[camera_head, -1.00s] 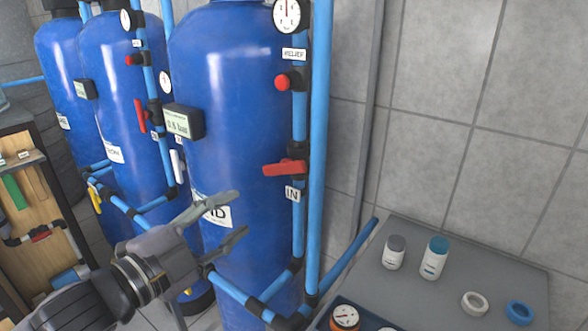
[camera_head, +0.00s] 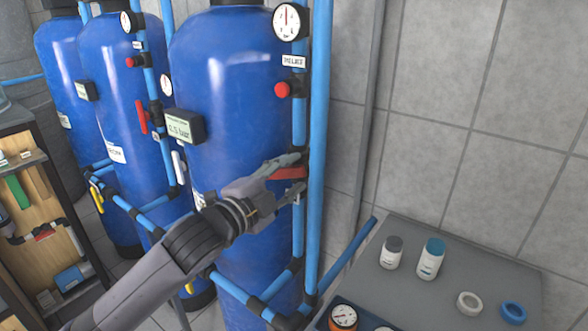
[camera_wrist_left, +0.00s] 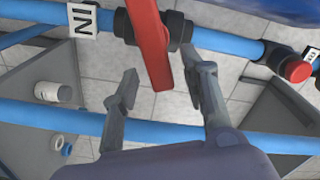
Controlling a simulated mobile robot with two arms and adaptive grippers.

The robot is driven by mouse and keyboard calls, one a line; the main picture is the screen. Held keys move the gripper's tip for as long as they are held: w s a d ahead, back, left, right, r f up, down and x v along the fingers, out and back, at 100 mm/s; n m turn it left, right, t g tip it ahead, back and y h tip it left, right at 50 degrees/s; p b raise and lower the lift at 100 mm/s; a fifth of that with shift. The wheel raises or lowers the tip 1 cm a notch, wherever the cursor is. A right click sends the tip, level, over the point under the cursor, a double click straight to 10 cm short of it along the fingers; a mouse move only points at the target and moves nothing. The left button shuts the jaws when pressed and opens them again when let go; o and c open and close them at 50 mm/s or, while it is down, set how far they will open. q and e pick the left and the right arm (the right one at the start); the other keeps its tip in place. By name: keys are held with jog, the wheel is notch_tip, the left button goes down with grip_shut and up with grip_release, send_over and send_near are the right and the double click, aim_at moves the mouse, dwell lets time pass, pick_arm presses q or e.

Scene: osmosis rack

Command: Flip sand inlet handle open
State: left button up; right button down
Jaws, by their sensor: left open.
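The red sand inlet handle (camera_head: 288,173) sits on a black valve on the vertical blue pipe at the right of the large blue tank. It lies crosswise to that pipe. The "IN" label (camera_wrist_left: 82,19) is beside the valve in the wrist view and mostly hidden in the head view. My left gripper (camera_head: 297,172) is open at the handle. In the wrist view the free end of the red handle (camera_wrist_left: 150,45) reaches between the two spread fingers (camera_wrist_left: 166,76), with gaps visible on both sides. My right gripper is not in view.
A red relief knob (camera_head: 283,90) and a gauge (camera_head: 287,21) are above on the same pipe. A thick blue pipe (camera_head: 319,130) runs close on the right. A grey table (camera_head: 450,285) with bottles and tape rings stands at lower right.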

pick_arm(q)
jog(key=shift+x, duration=0.85)
jog(key=shift+c, duration=0.2)
grip_shut()
